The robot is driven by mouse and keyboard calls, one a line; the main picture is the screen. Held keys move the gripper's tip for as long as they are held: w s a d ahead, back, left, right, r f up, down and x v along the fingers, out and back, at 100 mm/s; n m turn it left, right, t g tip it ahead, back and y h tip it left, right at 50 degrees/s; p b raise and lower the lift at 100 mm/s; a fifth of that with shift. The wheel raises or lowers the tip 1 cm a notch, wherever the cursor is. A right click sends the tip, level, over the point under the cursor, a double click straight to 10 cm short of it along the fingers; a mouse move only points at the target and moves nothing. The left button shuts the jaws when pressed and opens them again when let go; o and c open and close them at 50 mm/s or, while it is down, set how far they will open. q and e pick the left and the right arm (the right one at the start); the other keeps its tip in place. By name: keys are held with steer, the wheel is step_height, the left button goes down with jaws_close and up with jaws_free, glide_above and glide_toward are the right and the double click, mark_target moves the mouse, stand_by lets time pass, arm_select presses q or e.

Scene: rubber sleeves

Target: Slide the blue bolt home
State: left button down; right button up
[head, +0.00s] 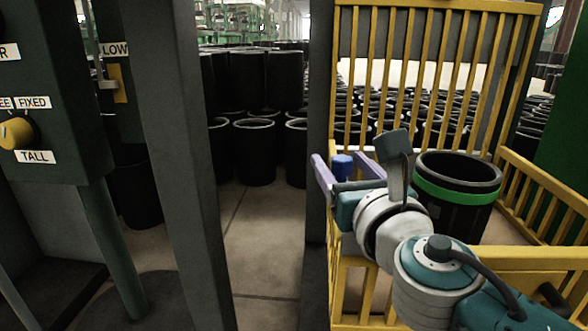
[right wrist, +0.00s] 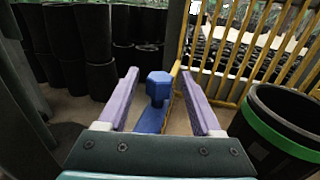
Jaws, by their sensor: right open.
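The blue bolt (head: 343,168) shows in the head view as a small blue piece between the purple fingers of my right gripper (head: 338,157). In the right wrist view the blue bolt (right wrist: 159,88) has a faceted knob above a longer blue bar. The right gripper (right wrist: 159,73) is open, with one finger on each side of the knob and visible gaps between. The bolt is close to the yellow gate post. My gripper hides its lower part and whatever it slides into in the head view. My left gripper is not in view.
A yellow barred cage (head: 412,10) stands right, holding a black bin with a green band (head: 457,193). A dark post (head: 180,120) and a control panel (head: 50,90) with a yellow knob stand left. Black sleeves (head: 255,150) are stacked behind. Floor between is clear.

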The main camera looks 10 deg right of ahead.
jaws_close()
stand_by(0.6)
stand_by(0.9)
